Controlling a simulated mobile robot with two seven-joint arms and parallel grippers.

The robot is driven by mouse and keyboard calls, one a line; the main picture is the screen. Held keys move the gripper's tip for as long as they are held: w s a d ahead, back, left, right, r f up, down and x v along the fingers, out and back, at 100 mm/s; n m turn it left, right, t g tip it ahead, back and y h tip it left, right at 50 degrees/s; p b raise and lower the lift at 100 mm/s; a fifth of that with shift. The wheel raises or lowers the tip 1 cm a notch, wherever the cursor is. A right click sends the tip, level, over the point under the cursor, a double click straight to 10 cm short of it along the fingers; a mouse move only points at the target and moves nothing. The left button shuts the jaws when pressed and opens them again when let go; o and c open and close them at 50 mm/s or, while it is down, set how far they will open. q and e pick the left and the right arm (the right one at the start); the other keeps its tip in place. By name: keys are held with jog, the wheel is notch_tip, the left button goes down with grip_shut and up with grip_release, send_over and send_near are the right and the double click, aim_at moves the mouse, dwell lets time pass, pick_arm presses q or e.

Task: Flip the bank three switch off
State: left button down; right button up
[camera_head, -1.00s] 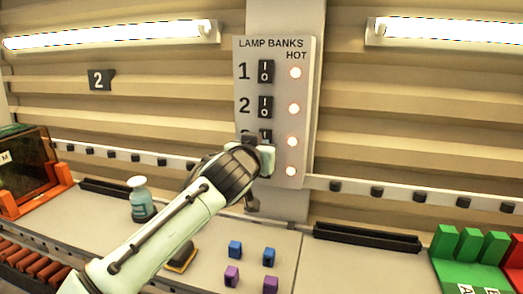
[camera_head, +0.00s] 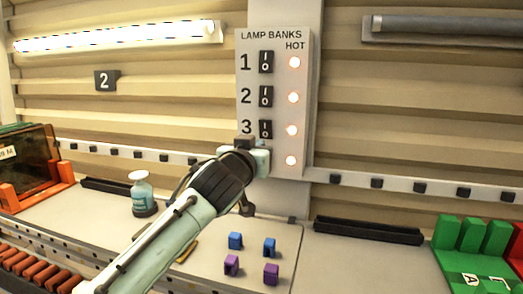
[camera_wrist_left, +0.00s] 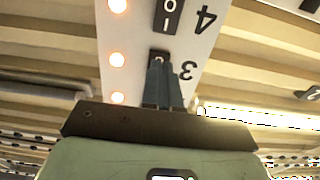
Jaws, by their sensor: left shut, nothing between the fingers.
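The lamp banks panel (camera_head: 273,75) is on the wall in the head view, with rocker switches beside numbers 1, 2 and 3. The bank three switch (camera_head: 265,128) shows just above my left gripper (camera_head: 258,150). In the left wrist view the panel appears upside down, and my shut, empty fingers (camera_wrist_left: 164,85) cover much of the bank three switch (camera_wrist_left: 157,57). I cannot tell whether they touch it. The bank four switch (camera_wrist_left: 170,15) shows in the wrist view but is hidden behind my gripper in the head view. My right gripper is not in view.
The right tube lamp (camera_head: 445,29) is dark; the left tube lamp (camera_head: 118,36) is lit. A bottle (camera_head: 142,192), blue and purple blocks (camera_head: 235,241) and a green rack (camera_head: 473,240) stand on the bench below.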

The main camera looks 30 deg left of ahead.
pick_arm(q)
jog(key=f+b+v, duration=0.2)
jog(key=b+v, duration=0.1)
jog(key=v, duration=0.6)
jog(key=shift+s+b, duration=0.3)
jog(key=shift+b, duration=0.05)
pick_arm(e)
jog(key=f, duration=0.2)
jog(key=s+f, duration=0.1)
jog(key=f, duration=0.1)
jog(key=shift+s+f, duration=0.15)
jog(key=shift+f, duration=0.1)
pick_arm(q)
jog(key=shift+d, duration=0.1)
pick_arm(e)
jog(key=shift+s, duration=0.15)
